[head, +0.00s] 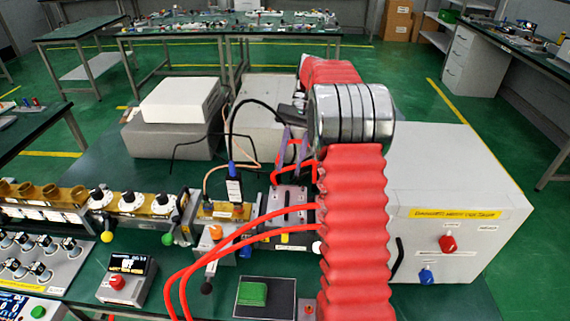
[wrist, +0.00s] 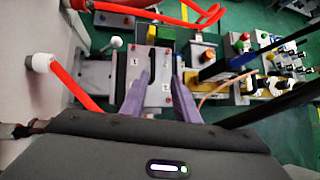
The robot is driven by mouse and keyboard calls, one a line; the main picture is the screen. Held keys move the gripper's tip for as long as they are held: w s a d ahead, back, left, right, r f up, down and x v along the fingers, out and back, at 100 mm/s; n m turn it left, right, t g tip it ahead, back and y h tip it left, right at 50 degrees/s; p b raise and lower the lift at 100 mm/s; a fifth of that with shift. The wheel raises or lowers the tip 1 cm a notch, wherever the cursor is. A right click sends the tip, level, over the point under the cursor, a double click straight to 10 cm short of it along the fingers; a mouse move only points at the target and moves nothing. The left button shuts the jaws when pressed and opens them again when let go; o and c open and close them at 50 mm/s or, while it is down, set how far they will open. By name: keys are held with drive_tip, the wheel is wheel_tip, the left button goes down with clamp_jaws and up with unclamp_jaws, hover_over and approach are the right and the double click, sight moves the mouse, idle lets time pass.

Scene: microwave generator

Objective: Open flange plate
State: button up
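The flange plate appears to be the pale grey metal plate with a dark slot, small labels and red dots (wrist: 152,62), in the middle of the wrist view. In the head view a grey slotted plate (head: 288,196) lies on the bench, partly crossed by red hoses and my arm. My gripper (wrist: 162,80) has two purple fingers, spread apart with nothing visible between them. They point toward the plate; I cannot tell whether they touch it. In the head view my gripper (head: 290,158) hangs above the back of the plate, partly hidden by my arm.
A large white-grey box with red and blue knobs (head: 462,215) stands at right. The waveguide row with white dials (head: 130,201) extends left. A black cable (head: 232,125) and red hoses (head: 235,240) cross nearby. A green block on a dark pad (head: 252,294) lies in front.

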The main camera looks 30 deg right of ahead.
drive_tip(key=s+a+r+n+t+h, duration=0.35)
drive_tip(key=s+a+r, duration=0.4)
drive_tip(key=a, duration=0.35)
drive_tip(key=s+a+f+n+t+h, duration=0.1)
drive_tip(key=s+a+n+t, duration=0.1)
drive_tip(key=s, duration=0.4)
drive_tip(key=s+a+f+n+t+h, duration=0.2)
drive_tip(key=s+a+t, duration=0.3)
drive_tip(key=s+a, duration=0.1)
drive_tip(key=shift+s, duration=0.8)
drive_tip(key=shift+a+f, duration=0.1)
